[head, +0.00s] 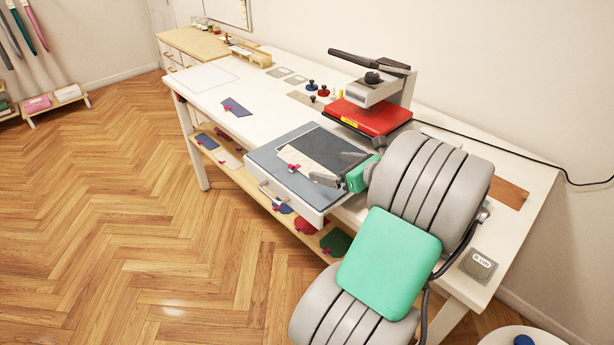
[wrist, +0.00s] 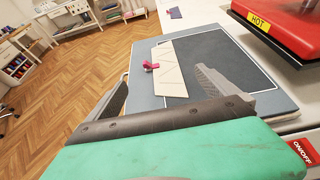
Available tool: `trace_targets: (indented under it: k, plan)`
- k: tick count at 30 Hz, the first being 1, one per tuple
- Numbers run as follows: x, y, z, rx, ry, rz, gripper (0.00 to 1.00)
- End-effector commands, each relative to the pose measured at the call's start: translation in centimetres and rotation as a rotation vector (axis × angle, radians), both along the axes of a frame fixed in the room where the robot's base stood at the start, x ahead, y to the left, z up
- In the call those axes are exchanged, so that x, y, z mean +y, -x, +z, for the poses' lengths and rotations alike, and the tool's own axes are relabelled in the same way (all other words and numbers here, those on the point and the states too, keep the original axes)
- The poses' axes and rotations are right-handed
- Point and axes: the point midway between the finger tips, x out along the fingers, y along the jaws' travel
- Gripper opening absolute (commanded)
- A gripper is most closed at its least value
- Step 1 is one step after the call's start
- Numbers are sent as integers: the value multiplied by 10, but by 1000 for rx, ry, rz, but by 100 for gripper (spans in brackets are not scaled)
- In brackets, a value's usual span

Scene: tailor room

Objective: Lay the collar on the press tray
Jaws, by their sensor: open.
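A cream, flat cloth piece (head: 300,153), which looks like the collar, lies on the press tray (head: 263,161), partly over its dark rectangular pad. In the wrist view the cream piece (wrist: 172,80) has a straight left end with a magenta clip (wrist: 150,66) on it. The tray is blue-grey, pulled out in front of the red press. My gripper (head: 329,167) is open just above the tray, with its fingers on either side of the cream piece. In the wrist view the fingers of my gripper (wrist: 162,78) are spread, with nothing visibly held between them.
The red press head (head: 370,116), marked HOT in the wrist view, stands raised behind the tray. A purple piece (head: 236,107) with a magenta clip lies left on the white table (head: 200,90). Small red and blue knobbed items stand near the press. A lower shelf holds several cloth pieces.

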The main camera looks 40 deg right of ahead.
Motion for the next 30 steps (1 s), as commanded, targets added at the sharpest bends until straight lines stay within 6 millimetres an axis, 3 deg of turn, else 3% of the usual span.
trace_targets:
  k: [2, 5, 8, 12, 15, 19, 21, 24, 27, 28, 30]
  plan:
    - [3, 0, 0, 5, 9, 9, 98]
    - [27, -17, -2, 55, 123, 106, 98]
    - [84, -45, -8, 155, 395, 343, 98]
    - [190, -59, -16, 269, 928, 851, 98]
    - [258, -42, -17, 277, 1310, 1252, 98]
    - [325, 2, -13, 188, 1750, 1762, 98]
    - [345, 28, -11, 112, 1919, 1986, 98]
    - [360, 54, -10, 13, 2069, 2201, 98]
    - [364, 66, -10, -37, 2127, 2296, 98]
    - [364, 67, -10, 43, -2131, -2307, 98]
    - [364, 67, -10, 43, -2126, -2306, 98]
